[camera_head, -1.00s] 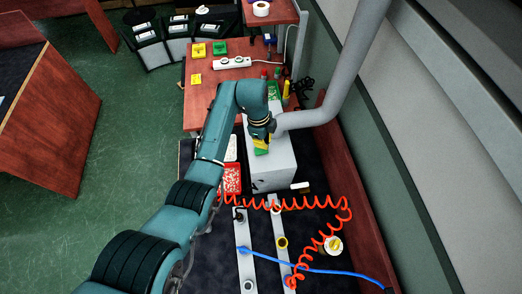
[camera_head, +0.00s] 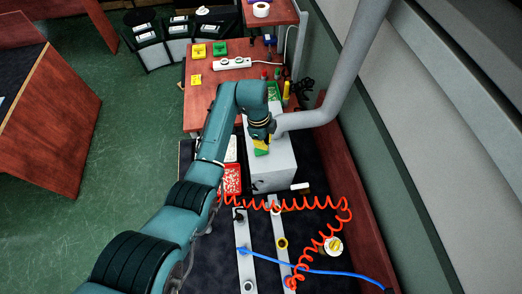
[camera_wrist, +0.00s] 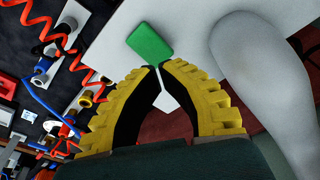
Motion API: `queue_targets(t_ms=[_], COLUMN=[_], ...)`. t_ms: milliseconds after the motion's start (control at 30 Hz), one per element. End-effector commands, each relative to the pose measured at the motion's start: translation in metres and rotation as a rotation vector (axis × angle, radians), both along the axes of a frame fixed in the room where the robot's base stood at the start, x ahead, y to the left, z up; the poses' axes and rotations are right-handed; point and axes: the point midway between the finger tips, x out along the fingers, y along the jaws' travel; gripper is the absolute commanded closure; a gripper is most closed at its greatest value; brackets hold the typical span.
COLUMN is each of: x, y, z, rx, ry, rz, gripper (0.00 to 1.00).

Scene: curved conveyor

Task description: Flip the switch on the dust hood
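The dust hood (camera_head: 270,165) is a pale box with a thick grey pipe (camera_head: 345,75) rising from it. My gripper (camera_head: 261,148) is over the top of the box, beside the pipe joint. In the wrist view, the yellow ribbed fingers of my gripper (camera_wrist: 160,67) nearly meet at their tips, with nothing visibly held. A green rectangular piece (camera_wrist: 150,43), possibly the switch, lies on the white surface just beyond the fingertips. I cannot tell whether they touch it. The pipe also shows in the wrist view (camera_wrist: 262,80), close on the right.
A red coiled hose (camera_head: 310,204) and a blue hose (camera_head: 320,270) lie in front of the box. A red tray (camera_head: 232,181) is at its left. The wooden table (camera_head: 205,105) behind holds a power strip (camera_head: 233,62) and small yellow and green blocks.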

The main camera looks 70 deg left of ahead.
Motion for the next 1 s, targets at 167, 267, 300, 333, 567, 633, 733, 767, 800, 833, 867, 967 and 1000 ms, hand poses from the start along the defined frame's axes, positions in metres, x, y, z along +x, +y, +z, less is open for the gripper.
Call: queue_targets(t_ms=[167, 267, 300, 333, 567, 633, 733, 767, 800, 833, 867, 967, 1000], x=[0.000, 0.000, 0.000, 0.000, 0.000, 0.000, 0.000, 0.000, 0.000, 0.000, 0.000, 0.000, 0.000], y=[0.000, 0.000, 0.000, 0.000, 0.000, 0.000, 0.000, 0.000, 0.000, 0.000, 0.000, 0.000, 0.000], z=[-0.002, -0.003, -0.004, -0.005, -0.008, -0.009, -0.011, -0.011, -0.012, -0.012, -0.013, -0.014, -0.015], rx=[0.000, 0.000, 0.000, 0.000, 0.000, -0.001, -0.001, -0.001, -0.001, -0.001, -0.001, -0.001, -0.001], ry=[0.000, 0.000, 0.000, 0.000, 0.000, 0.001, 0.001, 0.001, 0.001, 0.001, 0.001, 0.001, 0.001], rz=[0.000, 0.000, 0.000, 0.000, 0.000, 0.000, 0.000, 0.000, 0.000, 0.000, 0.000, 0.000, 0.000], gripper=[1.00, 1.00, 1.00, 1.00, 1.00, 1.00, 1.00, 1.00, 1.00, 1.00, 1.00, 1.00, 1.00])
